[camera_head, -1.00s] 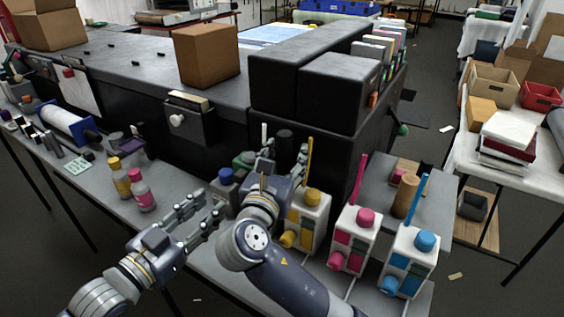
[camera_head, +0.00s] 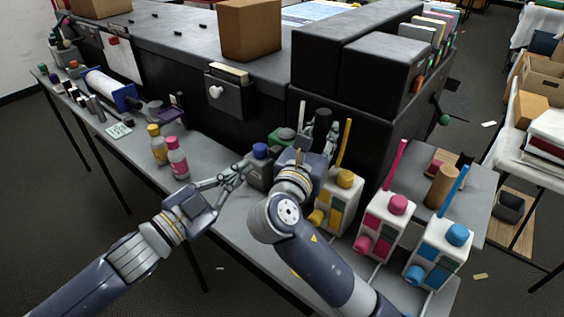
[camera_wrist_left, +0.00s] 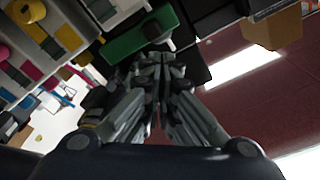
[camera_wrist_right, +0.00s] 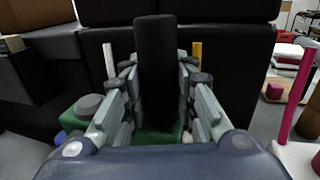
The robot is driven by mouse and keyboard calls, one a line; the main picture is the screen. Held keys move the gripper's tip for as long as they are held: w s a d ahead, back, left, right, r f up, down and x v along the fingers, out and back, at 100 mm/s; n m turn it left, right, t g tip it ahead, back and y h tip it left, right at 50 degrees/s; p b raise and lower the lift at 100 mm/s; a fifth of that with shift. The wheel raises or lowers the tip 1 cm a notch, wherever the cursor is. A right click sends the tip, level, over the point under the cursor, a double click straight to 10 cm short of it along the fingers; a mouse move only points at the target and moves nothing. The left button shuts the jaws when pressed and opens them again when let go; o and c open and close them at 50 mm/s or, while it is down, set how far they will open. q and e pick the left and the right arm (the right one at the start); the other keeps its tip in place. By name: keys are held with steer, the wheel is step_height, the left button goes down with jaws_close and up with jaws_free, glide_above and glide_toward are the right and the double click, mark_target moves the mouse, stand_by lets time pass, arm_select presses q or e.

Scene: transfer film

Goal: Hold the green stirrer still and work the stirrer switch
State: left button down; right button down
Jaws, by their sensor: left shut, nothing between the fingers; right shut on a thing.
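The green stirrer has a green base (camera_head: 281,138) with a grey knob (camera_wrist_right: 88,104) and a dark upright column (camera_head: 322,124). My right gripper (camera_wrist_right: 155,85) is shut on the column (camera_wrist_right: 155,60), which stands upright between its fingers. The green base also shows below and left of them in the right wrist view (camera_wrist_right: 72,113). My left gripper (camera_head: 246,168) is shut and empty, in front of the base and beside a dark blue-capped block (camera_head: 260,172). In the left wrist view, its fingertips (camera_wrist_left: 155,62) are close to the green base (camera_wrist_left: 122,46) and knob; contact cannot be told.
White units with yellow (camera_head: 342,200), pink (camera_head: 385,222) and blue (camera_head: 440,252) parts stand right of my right arm. A yellow-capped bottle (camera_head: 158,146) and a pink bottle (camera_head: 177,160) stand left. A large black cabinet (camera_head: 340,75) is behind.

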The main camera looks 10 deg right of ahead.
arm_select(q)
steer(key=s+m+g, duration=0.1)
steer(key=m, duration=0.3)
steer(key=s+d+f+m+g+h, duration=0.1)
steer(key=m+g, duration=0.1)
steer(key=m, duration=0.3)
steer(key=s+f+m+g, duration=0.1)
steer(key=m+g, duration=0.1)
steer(key=m, duration=0.3)
steer(key=shift+s+d+f+h, duration=0.1)
steer(key=shift+s+d+h, duration=0.25)
steer(key=shift+s+h, duration=0.05)
steer(key=shift+d, duration=0.1)
